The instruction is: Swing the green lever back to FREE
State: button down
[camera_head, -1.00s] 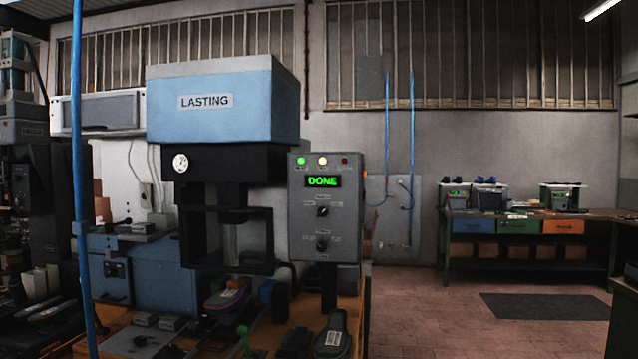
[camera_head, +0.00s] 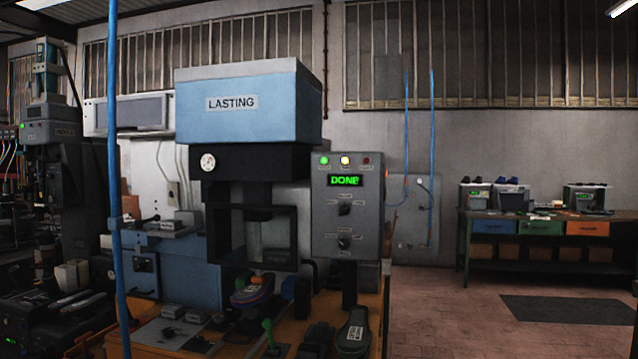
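The green lever (camera_head: 269,334) stands at the front of the wooden bench, below the blue press marked LASTING (camera_head: 250,108). Its knob is up and its lower part runs toward the bottom edge of the picture. I cannot read a FREE mark near it. A shoe-like piece (camera_head: 252,292) with a purple and red edge sits under the press frame, behind the lever. The control panel (camera_head: 346,215) shows DONE in green, with its green and middle lamps lit. My gripper is not in view.
A dark shoe-shaped piece with a label (camera_head: 354,334) and dark blocks (camera_head: 315,340) stand right of the lever. A blue upright pole (camera_head: 116,200) is at the left. Open brick floor (camera_head: 450,310) lies right of the bench, with a workbench (camera_head: 540,238) beyond.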

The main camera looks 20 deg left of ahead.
aim_at(267, 324)
jog(key=u, duration=1.15)
jog(key=i, duration=1)
jog(key=k, duration=0.9)
jog(key=z, duration=0.1)
